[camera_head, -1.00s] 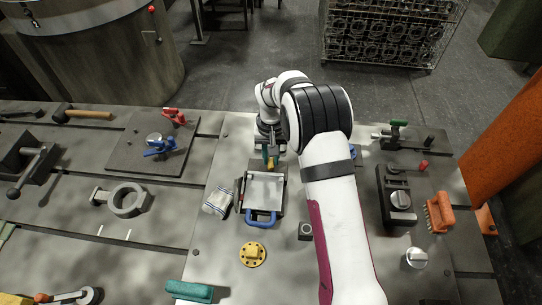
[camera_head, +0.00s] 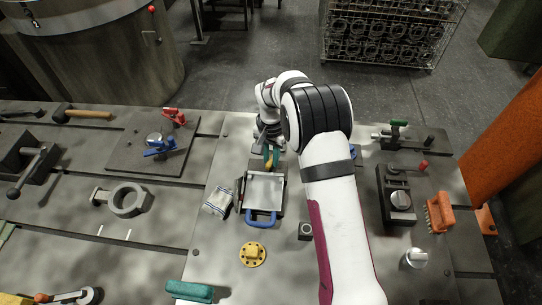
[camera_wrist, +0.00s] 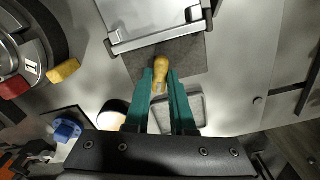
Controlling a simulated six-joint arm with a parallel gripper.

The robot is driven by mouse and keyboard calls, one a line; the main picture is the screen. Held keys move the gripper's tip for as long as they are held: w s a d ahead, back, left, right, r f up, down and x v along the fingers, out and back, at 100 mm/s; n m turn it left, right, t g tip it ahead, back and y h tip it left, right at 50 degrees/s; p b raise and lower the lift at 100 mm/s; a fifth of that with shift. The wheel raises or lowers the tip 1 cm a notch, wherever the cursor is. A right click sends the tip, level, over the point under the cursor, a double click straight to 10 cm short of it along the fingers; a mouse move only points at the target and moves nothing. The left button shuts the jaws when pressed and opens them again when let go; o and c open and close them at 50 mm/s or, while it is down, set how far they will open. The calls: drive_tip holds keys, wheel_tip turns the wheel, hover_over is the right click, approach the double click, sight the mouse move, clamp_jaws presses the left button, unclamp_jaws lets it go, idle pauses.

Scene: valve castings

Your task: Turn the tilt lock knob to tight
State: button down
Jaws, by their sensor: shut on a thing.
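The tilt lock knob (camera_wrist: 161,66) is a small yellow knob beside the edge of a silver tilting plate, in the wrist view. My gripper (camera_wrist: 163,74) has green fingers, one on each side of the knob, and is shut on it. In the head view the gripper (camera_head: 271,157) is at the far edge of the silver plate (camera_head: 264,187), and the knob is mostly hidden by the fingers. The plate has a blue handle (camera_head: 261,218) at its near side. I cannot read any tight mark by the knob.
A striped cloth (camera_head: 218,201) lies left of the plate. A dark fixture (camera_head: 392,188) and an orange brush (camera_head: 440,212) stand right. My arm covers the bench's middle right.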

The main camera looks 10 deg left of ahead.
sight(271, 160)
drive_tip(key=c, duration=0.8)
unclamp_jaws()
drive_tip(key=shift+o, duration=0.2)
drive_tip(key=shift+r, duration=0.15)
wheel_tip(271, 160, up, 16)
drive_tip(key=shift+f, duration=0.2)
